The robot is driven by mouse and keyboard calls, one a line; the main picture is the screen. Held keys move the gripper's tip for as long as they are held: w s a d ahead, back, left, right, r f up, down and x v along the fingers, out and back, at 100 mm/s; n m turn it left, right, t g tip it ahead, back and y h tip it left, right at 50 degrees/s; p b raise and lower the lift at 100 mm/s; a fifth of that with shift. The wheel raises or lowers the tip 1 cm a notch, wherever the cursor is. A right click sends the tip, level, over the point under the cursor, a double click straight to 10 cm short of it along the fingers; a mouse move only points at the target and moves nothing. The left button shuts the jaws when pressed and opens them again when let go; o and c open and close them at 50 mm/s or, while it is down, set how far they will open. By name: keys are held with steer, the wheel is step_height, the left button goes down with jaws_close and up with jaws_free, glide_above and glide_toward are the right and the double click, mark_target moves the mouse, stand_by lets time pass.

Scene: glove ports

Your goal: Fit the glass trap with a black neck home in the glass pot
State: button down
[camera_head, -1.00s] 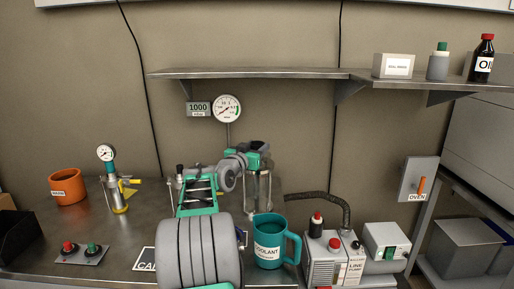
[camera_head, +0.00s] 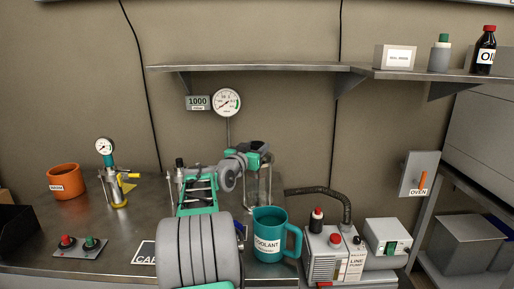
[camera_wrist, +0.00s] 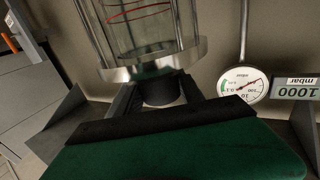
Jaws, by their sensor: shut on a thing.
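My gripper (camera_head: 258,150) is over the back of the bench, below the wall gauge. In the wrist view my gripper (camera_wrist: 160,98) is shut on the black neck (camera_wrist: 161,91) of the glass trap. That view is upside down, so the glass hangs below the neck. A bright metal ring (camera_wrist: 155,67) surrounds the trap just below the neck, with metal rods and clear glass (camera_wrist: 140,30) beyond it and red lines inside. In the head view rods and glass (camera_head: 250,188) show under my gripper. I cannot tell trap from pot there, nor how deep the trap sits.
A teal coolant mug (camera_head: 268,240) stands just in front of the glassware. A line pump (camera_head: 330,258) with a dark hose (camera_head: 325,193) is to the right. A wall gauge (camera_head: 227,101) hangs behind, under a shelf (camera_head: 270,68).

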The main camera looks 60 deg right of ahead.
steer(key=shift+f, duration=0.1)
steer(key=c, duration=0.9)
jaws_free()
steer(key=shift+o, duration=1.2)
steer(key=shift+f, duration=0.1)
steer(key=shift+a, duration=0.1)
steer(key=a, duration=0.7)
steer(key=shift+a, duration=0.35)
